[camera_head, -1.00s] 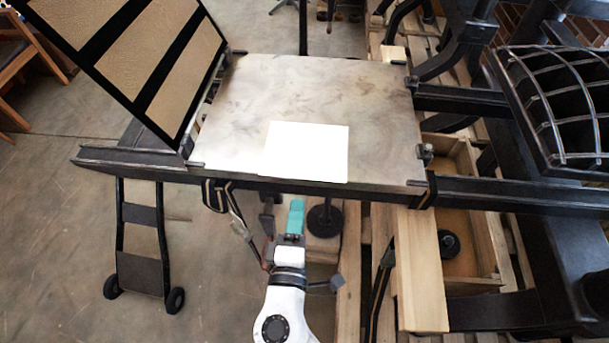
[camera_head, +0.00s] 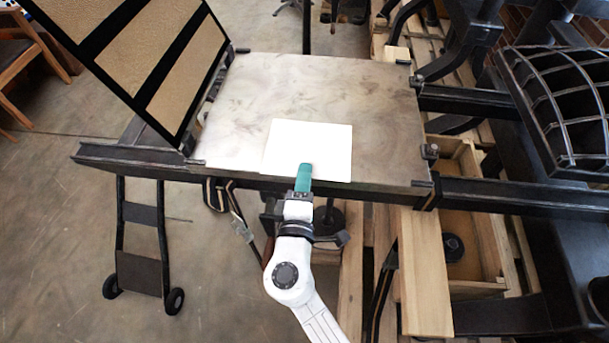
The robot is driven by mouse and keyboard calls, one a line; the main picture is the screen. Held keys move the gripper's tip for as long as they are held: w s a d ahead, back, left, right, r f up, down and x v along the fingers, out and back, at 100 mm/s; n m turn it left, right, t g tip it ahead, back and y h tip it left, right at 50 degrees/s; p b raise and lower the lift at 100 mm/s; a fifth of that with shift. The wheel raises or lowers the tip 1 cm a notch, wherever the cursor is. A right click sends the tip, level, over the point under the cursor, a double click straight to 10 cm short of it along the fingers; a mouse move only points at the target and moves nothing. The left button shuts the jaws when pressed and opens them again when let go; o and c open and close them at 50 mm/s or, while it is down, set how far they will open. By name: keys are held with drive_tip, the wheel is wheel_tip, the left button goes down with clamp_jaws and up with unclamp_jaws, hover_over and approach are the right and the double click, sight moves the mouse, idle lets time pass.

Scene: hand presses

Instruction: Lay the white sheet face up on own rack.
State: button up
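The white sheet (camera_head: 309,140) lies flat on the grey metal press bed (camera_head: 375,95), near its front edge. It looks blank from here. My gripper (camera_head: 305,168) has teal fingers and reaches over the front edge of the bed, with its tips overlapping the sheet's near edge in the picture. The two fingers look close together from this view. I cannot tell whether they are above the sheet, touching it or gripping it. I cannot tell which thing in view is the sheet's own rack.
A raised frame with tan panels (camera_head: 150,60) stands hinged at the bed's left end. Black rails (camera_head: 520,195) run along the bed. A curved black slatted rack (camera_head: 555,95) is at the right. A wooden crate (camera_head: 465,225) sits below the bed. Open floor lies at left.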

clamp_jaws()
idle(0.3)
wheel_tip(320, 180, up, 3)
drive_tip(key=shift+p, duration=0.8)
drive_tip(key=s+r+p, duration=0.2)
drive_tip(key=s+r, duration=0.1)
drive_tip(key=s, duration=0.4)
drive_tip(key=shift+a+p, duration=0.15)
drive_tip(key=shift+p, duration=0.2)
